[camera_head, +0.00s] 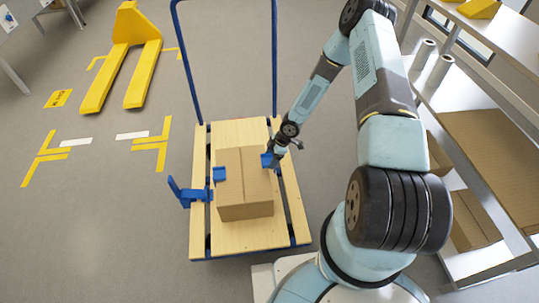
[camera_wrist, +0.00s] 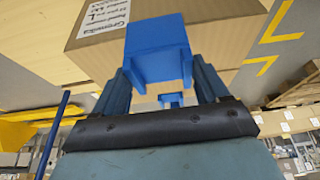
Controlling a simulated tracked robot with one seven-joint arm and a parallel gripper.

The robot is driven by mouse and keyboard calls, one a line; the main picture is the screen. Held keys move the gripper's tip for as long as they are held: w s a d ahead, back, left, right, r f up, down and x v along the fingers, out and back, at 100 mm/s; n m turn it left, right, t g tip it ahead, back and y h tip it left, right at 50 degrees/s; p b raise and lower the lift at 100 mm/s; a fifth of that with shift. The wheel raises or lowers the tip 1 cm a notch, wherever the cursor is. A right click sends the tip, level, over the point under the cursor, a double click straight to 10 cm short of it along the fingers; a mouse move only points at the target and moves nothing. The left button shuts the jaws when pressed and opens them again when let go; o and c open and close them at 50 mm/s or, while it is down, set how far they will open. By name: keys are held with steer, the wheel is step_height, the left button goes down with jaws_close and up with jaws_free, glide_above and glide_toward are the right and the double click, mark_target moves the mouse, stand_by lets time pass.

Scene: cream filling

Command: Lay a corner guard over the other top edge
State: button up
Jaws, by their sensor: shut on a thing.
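A closed cardboard box (camera_head: 244,190) stands on the wooden deck of a trolley (camera_head: 230,238); it also shows in the wrist view (camera_wrist: 85,30). One blue corner guard (camera_head: 219,174) sits at the box's left top edge. My gripper (camera_head: 271,160) is at the box's right top edge, shut on a second blue corner guard (camera_head: 265,160). In the wrist view this held guard (camera_wrist: 158,48) sits between the two fingers, in front of the box. Whether it touches the box's edge I cannot tell.
A blue bracket (camera_head: 188,193) sticks out from the trolley's left side. The trolley's blue handle (camera_head: 175,45) rises at the back. A shelf rack with boxes (camera_head: 490,130) stands at the right. A yellow pallet truck (camera_head: 128,55) is at the back left, with free floor before it.

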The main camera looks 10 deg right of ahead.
mark_target(264, 171)
steer(key=shift+d+x, duration=0.2)
steer(key=shift+x, duration=1.3)
steer(key=shift+d+x, duration=0.15)
steer(key=shift+x, duration=1.3)
steer(key=shift+s+a+f, duration=0.1)
steer(key=shift+a+f, duration=0.2)
steer(key=shift+f, duration=0.05)
steer(key=o, duration=1.1)
steer(key=shift+c, duration=0.2)
steer(key=shift+s, duration=0.1)
steer(key=v, duration=1.3)
steer(key=shift+w+d+r, duration=0.2)
steer(key=shift+w+r, duration=0.05)
steer(key=shift+r, duration=0.05)
steer(key=shift+r, duration=0.1)
